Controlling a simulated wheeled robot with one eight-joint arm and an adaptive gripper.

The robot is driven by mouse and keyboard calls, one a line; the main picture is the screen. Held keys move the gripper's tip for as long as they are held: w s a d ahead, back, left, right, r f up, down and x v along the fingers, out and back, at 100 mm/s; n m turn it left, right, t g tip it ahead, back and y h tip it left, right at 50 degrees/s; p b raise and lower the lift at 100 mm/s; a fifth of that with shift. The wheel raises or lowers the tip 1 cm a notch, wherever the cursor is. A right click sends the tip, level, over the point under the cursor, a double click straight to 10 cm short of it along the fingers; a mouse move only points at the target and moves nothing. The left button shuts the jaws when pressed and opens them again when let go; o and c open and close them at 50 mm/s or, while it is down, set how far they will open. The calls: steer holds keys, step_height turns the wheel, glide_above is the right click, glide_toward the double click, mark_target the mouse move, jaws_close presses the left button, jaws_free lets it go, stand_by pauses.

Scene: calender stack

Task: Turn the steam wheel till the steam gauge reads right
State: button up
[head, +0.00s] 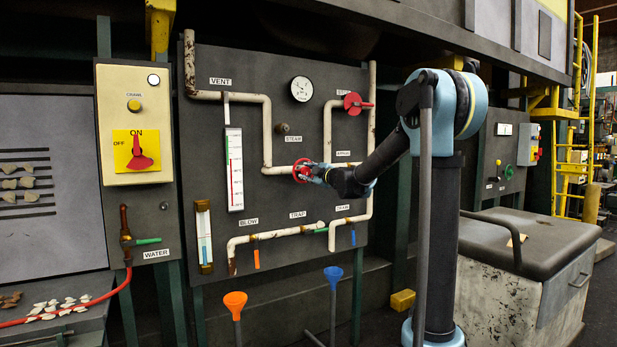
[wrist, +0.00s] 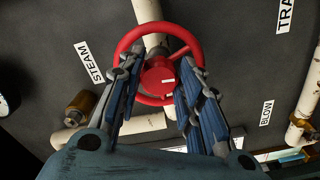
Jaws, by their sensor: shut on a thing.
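The red steam wheel (head: 299,170) sits on a cream pipe on the dark panel, just below the STEAM label. In the wrist view the wheel (wrist: 157,82) shows its round rim, spokes and red hub. My gripper (head: 316,174) reaches it from the right. In the wrist view the two fingers of my gripper (wrist: 158,76) lie on either side of the hub, shut on the wheel. A round white dial (head: 301,89) is above, its needle too small to read. A tall white scale (head: 235,170) with a red column hangs left; which one is the steam gauge is unclear.
A red handle (head: 357,103) sits upper right on the panel. A brass knob (head: 283,128) is just above the wheel. Green, orange and blue levers are on the lower pipes. Orange and blue funnels stand below. A grey lidded bin (head: 530,238) is at the right.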

steer(key=shift+a, duration=0.15)
steer(key=o, duration=1.1)
steer(key=shift+c, duration=0.2)
steer(key=shift+s+d, duration=0.4)
steer(key=v, duration=1)
steer(key=shift+s+d, duration=0.25)
steer(key=shift+s, duration=0.1)
steer(key=shift+f, duration=0.1)
